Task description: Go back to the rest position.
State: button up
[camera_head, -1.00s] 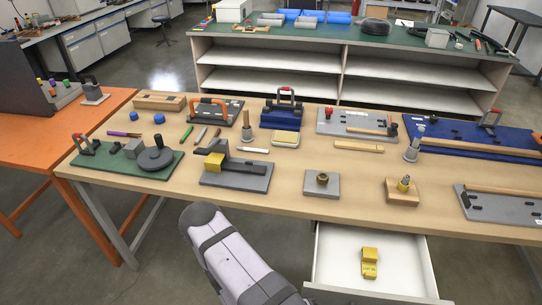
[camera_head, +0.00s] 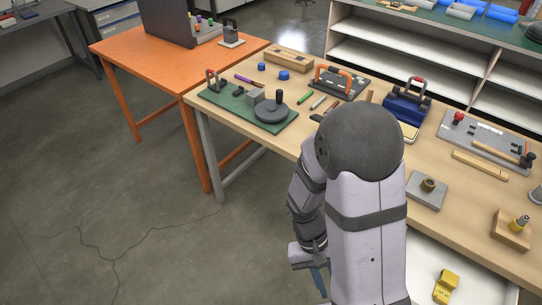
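My arm is folded in the front middle of the head view, with its large dark elbow over the front edge of the wooden workbench (camera_head: 225,160). The forearm hangs down on the left of the upper link. The wrist end with my gripper (camera_head: 308,260) is low, in front of the bench and left of the open drawer. The fingers are too small and partly hidden, so I cannot tell whether they are open or shut. No held object can be made out.
The open white drawer (camera_head: 418,255) holds a yellow block (camera_head: 446,286). On the bench are a green board (camera_head: 222,106), a blue case (camera_head: 405,108) and a grey block with a brass ring (camera_head: 428,186). An orange table (camera_head: 120,53) stands left. Floor at left is clear.

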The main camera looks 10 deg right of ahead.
jog(key=w+a+r+n+t+y, duration=0.1)
jog(key=w+a+r+t+y, duration=0.2)
jog(key=w+r+t, duration=0.2)
notch_tip(320, 180, up, 4)
jog(key=shift+w+a+f+n, duration=0.2)
jog(key=shift+f+n, duration=0.05)
jog(key=shift+n, duration=0.15)
jog(key=shift+f+b, duration=0.1)
jog(key=shift+b, duration=0.2)
dwell(0.8)
notch_tip(320, 180, down, 9)
jog(key=b, duration=0.9)
